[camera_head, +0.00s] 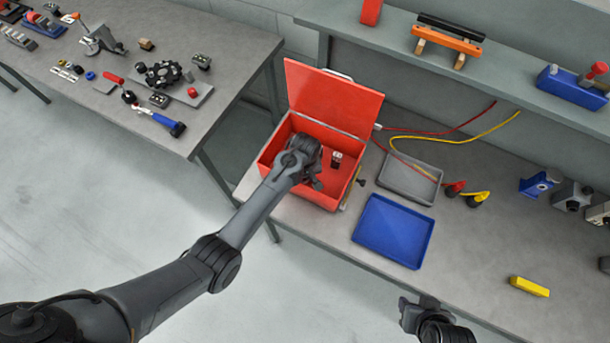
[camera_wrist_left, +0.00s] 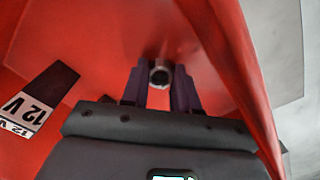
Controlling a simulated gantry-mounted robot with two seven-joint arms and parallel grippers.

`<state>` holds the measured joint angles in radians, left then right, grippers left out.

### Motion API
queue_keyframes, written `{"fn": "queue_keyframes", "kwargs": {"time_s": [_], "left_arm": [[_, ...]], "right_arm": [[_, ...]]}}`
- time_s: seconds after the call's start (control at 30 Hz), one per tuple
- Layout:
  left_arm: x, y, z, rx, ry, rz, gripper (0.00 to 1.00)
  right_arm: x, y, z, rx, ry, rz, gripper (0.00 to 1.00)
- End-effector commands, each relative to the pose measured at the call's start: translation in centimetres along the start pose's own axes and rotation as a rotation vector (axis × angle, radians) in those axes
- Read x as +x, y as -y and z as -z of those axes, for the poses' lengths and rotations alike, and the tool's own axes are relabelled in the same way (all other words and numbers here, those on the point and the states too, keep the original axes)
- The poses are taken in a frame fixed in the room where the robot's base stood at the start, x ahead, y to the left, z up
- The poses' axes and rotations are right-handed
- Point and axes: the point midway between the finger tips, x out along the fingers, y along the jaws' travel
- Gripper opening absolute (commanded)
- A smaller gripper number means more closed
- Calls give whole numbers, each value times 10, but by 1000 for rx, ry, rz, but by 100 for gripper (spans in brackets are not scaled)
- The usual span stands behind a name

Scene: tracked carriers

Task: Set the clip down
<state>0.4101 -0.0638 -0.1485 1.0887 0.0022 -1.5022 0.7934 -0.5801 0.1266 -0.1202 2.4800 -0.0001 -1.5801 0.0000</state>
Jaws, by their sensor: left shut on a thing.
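My left gripper (camera_head: 312,180) reaches down into the open red box (camera_head: 335,107) on the right bench. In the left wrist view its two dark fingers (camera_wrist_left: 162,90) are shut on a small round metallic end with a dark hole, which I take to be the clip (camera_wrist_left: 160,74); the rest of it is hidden. A black block with a white 12 V label (camera_wrist_left: 38,98) lies in the box, to the left of the fingers; it also shows in the head view (camera_head: 336,158). My right gripper (camera_head: 418,306) is at the bottom edge; its jaws are unclear.
The raised lid stands behind my left gripper and the red walls surround it. A grey tray (camera_head: 410,180), a blue tray (camera_head: 393,231), and red (camera_head: 454,189) and yellow (camera_head: 477,198) cable ends lie to the right. The left table (camera_head: 225,55) holds several tools.

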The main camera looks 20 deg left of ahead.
Motion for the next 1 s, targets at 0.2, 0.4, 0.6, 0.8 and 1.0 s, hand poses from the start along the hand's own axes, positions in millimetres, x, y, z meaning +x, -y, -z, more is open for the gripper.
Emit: {"fn": "queue_keyframes", "kwargs": {"time_s": [0.2, 0.4, 0.6, 0.8, 1.0], "left_arm": [[0, 0, 0, 0, 0, 0, 55], [0, 0, 0, 0, 0, 0, 55], [-8, 0, 0, 0, -1, 0, 55], [-37, 0, 0, 0, -2, -2, 55], [-74, -1, 1, 0, -3, -2, 55]], "right_arm": [[0, 1, 0, 3, -1, 2, 43], [0, 2, 1, 7, -2, 5, 43], [-2, 2, 1, 10, -2, 7, 43], [-6, 2, 3, 10, -2, 7, 43], [-8, 2, 3, 8, -2, 6, 43]]}}
